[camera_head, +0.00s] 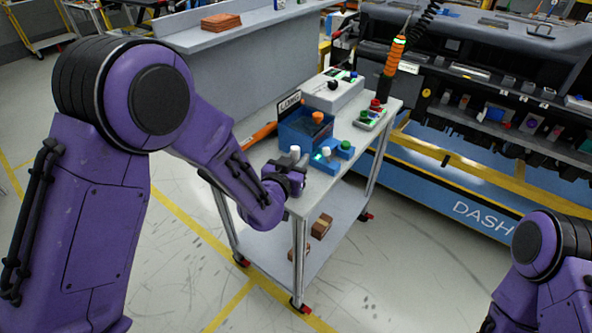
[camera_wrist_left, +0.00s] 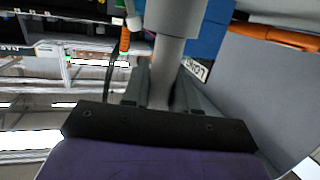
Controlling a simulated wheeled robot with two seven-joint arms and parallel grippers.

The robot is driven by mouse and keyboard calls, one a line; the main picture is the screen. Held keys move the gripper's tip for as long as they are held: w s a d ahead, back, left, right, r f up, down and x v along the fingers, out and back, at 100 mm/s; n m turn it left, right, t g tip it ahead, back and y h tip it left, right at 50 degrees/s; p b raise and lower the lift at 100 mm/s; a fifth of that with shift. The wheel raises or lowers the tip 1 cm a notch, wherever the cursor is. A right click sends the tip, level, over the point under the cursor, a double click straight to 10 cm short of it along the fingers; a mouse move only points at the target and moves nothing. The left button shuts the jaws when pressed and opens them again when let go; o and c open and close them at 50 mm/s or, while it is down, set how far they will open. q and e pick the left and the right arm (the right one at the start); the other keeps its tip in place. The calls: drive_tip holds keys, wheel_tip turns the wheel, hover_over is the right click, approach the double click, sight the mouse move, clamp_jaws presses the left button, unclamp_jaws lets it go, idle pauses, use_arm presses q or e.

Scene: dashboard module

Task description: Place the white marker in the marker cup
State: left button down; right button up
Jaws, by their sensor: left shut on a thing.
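My left gripper (camera_head: 288,178) is at the near left edge of the cart top. It is shut on the white marker (camera_head: 295,151), whose pale top stands up above the fingers. In the left wrist view, the marker (camera_wrist_left: 172,20) shows as a thick pale grey cylinder between the gripper's two fingers (camera_wrist_left: 163,88); its far end is cut off by the frame. A blue open box (camera_head: 291,138) with an orange-topped item stands just behind the gripper. I cannot tell for certain whether this box is the marker cup. My right gripper is not visible.
A low blue holder (camera_head: 322,166) with white and green tops sits right of my left gripper. A small button box (camera_head: 370,118) and a white box (camera_head: 332,98) stand farther back. An orange tool (camera_head: 259,135) lies at the cart's left. The dashboard module (camera_head: 470,170) is beyond, right.

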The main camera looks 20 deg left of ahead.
use_arm(q)
drive_tip(key=shift+d+f, duration=0.1)
drive_tip(key=shift+f, duration=0.85)
drive_tip(key=shift+w+f, duration=0.1)
drive_tip(key=shift+f, duration=0.3)
drive_tip(key=c, duration=0.9)
unclamp_jaws()
